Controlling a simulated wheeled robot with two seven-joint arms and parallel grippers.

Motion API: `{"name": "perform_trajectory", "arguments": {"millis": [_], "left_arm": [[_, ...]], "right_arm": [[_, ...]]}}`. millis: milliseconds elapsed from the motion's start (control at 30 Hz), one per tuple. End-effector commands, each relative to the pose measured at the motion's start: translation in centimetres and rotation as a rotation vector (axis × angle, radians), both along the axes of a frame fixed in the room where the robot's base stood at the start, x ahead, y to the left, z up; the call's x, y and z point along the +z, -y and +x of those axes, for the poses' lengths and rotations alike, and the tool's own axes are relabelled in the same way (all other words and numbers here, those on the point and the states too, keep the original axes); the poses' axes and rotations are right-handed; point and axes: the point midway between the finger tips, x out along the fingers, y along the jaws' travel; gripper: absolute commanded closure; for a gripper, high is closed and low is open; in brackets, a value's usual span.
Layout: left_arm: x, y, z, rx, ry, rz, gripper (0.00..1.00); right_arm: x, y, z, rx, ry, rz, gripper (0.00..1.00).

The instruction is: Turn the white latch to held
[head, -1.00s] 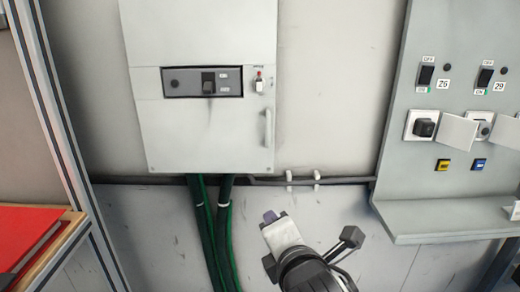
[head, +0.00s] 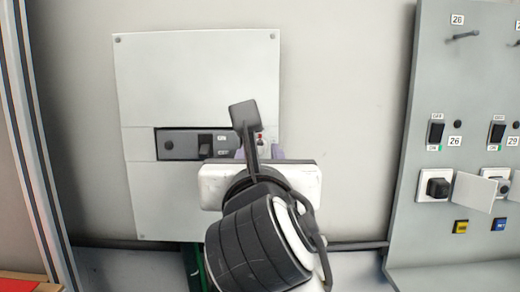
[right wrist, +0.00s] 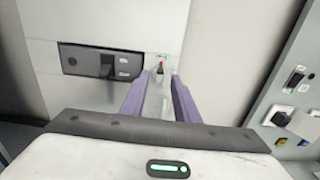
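The white latch (head: 260,141) is a small fitting with a red tip, on the grey panel cabinet (head: 200,80) right of the dark switch plate. It is partly hidden by my arm in the head view. In the right wrist view the latch (right wrist: 161,66) shows just beyond and between the fingertips. My right gripper (head: 259,153) faces the cabinet. Its purple fingers (right wrist: 158,90) are apart, with a pale, blurred upright shape between them; I cannot tell whether they touch it. The latch's exact angle is too small to read. My left gripper is not in view.
The dark switch plate (head: 178,144) with a black rocker is left of the latch. A grey board (head: 480,75) with switches, sockets and hooks stands on the right. A metal frame post (head: 35,150) is at the far left. Bare wall (head: 345,110) lies between cabinet and board.

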Motion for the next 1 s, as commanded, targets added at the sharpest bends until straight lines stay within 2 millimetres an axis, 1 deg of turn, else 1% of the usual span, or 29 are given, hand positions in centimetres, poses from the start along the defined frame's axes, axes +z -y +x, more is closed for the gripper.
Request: {"name": "perform_trajectory", "arguments": {"millis": [33,100,200,333,567,600,733,1000], "left_arm": [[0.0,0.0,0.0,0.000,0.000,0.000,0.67],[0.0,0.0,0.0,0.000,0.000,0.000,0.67],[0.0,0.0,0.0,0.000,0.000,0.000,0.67],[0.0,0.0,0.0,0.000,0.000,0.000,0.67],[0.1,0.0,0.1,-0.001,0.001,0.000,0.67],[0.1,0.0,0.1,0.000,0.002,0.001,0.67],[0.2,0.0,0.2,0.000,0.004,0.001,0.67],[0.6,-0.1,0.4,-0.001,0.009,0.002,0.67]], "right_arm": [[-0.1,0.0,0.8,-0.001,-0.002,0.001,0.72],[0.0,0.0,1.7,0.000,-0.001,0.001,0.72],[0.0,0.0,2.6,0.001,0.000,0.001,0.72],[0.0,0.0,3.1,0.001,0.000,0.001,0.72],[0.0,0.0,3.1,0.002,0.001,0.002,0.72],[0.0,0.0,3.1,0.002,0.000,0.002,0.79],[0.0,0.0,3.1,0.002,0.000,0.002,1.00],[0.1,0.0,3.1,0.002,0.000,0.023,1.00]]}}
